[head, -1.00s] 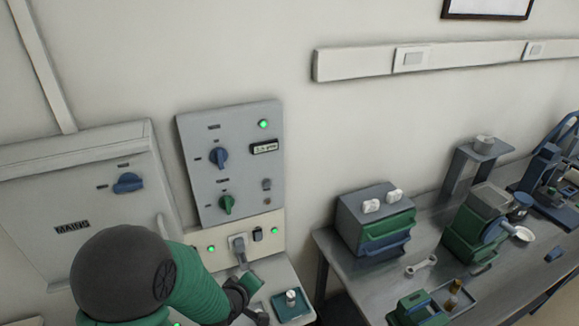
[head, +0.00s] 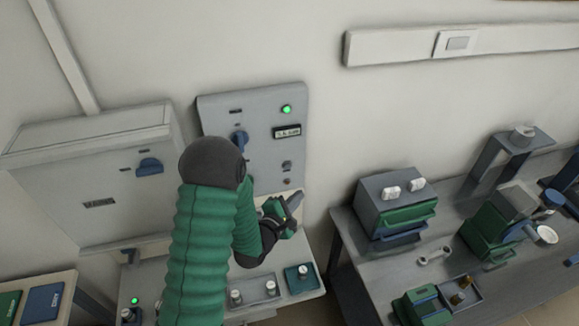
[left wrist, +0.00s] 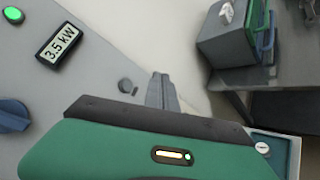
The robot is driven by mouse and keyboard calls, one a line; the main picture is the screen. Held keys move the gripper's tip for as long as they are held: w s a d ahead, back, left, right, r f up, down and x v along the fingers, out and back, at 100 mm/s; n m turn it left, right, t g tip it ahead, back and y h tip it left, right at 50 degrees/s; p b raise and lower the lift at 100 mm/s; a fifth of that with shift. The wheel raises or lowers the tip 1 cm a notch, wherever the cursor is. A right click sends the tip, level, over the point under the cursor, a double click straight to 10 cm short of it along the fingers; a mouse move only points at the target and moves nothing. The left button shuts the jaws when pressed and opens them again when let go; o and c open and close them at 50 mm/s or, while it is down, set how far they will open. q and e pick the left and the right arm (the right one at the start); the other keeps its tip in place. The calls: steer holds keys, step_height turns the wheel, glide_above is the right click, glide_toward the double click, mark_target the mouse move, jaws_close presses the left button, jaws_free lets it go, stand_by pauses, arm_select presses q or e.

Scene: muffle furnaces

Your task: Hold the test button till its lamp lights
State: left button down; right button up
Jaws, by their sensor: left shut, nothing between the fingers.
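The grey control panel (head: 262,155) on the wall carries a small dark round button (head: 287,167) at its lower right, with a smaller dark spot (head: 287,181) below that may be an unlit lamp. In the left wrist view the button (left wrist: 125,86) shows left of my fingers. My left gripper (head: 297,198) is shut and empty, just below the button in the head view and seemingly apart from it; its fingertips also show in the left wrist view (left wrist: 163,88). My arm hides the panel's lower left. My right gripper is out of view.
The panel also has a lit green lamp (head: 286,109), a 3.5 kW display (head: 287,132) and a blue knob (head: 239,140). Below are a blue-green tray (head: 300,279) and, to the right, a bench with a drawer unit (head: 375,208).

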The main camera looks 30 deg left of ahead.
mark_target(287, 166)
arm_select(q)
steer(key=w+a, duration=0.6)
steer(key=a, duration=0.1)
steer(key=shift+f, duration=0.25)
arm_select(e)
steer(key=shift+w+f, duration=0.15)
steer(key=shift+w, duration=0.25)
arm_select(q)
steer(key=shift+a, duration=0.2)
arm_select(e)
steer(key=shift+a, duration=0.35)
arm_select(q)
steer(key=shift+d, duration=0.15)
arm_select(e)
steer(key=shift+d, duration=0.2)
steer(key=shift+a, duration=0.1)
arm_select(q)
steer(key=shift+w, duration=0.1)
steer(key=shift+w+a+r, duration=0.1)
steer(key=shift+w+a, duration=0.05)
steer(key=shift+a, duration=0.2)
